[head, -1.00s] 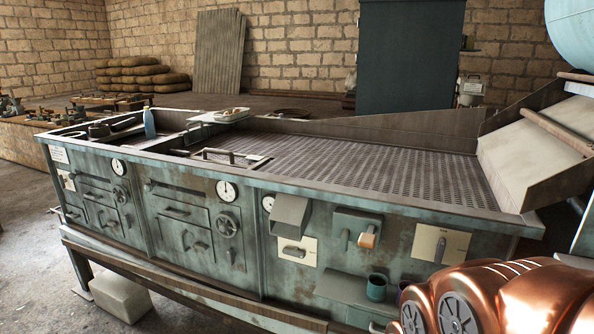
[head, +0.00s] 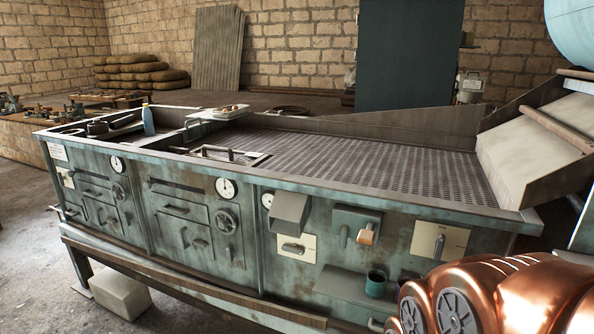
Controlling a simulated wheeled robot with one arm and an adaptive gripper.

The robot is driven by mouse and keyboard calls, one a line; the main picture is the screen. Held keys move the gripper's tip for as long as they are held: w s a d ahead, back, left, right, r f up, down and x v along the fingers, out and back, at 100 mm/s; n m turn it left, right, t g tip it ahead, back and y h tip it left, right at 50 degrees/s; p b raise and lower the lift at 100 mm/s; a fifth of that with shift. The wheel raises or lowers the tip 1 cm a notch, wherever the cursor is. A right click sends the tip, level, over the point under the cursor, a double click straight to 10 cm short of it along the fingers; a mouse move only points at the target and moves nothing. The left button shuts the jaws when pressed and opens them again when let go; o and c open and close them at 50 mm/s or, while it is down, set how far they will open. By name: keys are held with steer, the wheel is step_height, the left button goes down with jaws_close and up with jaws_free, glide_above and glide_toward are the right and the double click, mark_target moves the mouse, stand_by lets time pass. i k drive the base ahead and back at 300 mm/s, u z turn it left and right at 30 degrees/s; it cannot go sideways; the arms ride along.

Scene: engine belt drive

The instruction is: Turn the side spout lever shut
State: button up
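On the front of the green machine, a grey box-shaped spout (head: 290,211) juts out, with a small grey lever (head: 293,249) lying roughly level on a cream plate below it. To its right, a green housing (head: 357,220) carries a grey lever (head: 343,237) pointing down and an orange-tan handle (head: 366,236). I cannot tell for certain which is the side spout lever. My copper arm fills the lower right corner. My gripper is not in view.
A small shelf (head: 340,284) below the levers holds a teal cup (head: 375,285). A darker cup beside it is partly hidden by my arm. Round gauges and handwheels line the panel to the left. A pale block (head: 119,296) lies on the floor at lower left.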

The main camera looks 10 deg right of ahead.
mark_target(295, 250)
steer(key=u, duration=0.2)
steer(key=i, duration=0.45)
steer(key=u, duration=1.7)
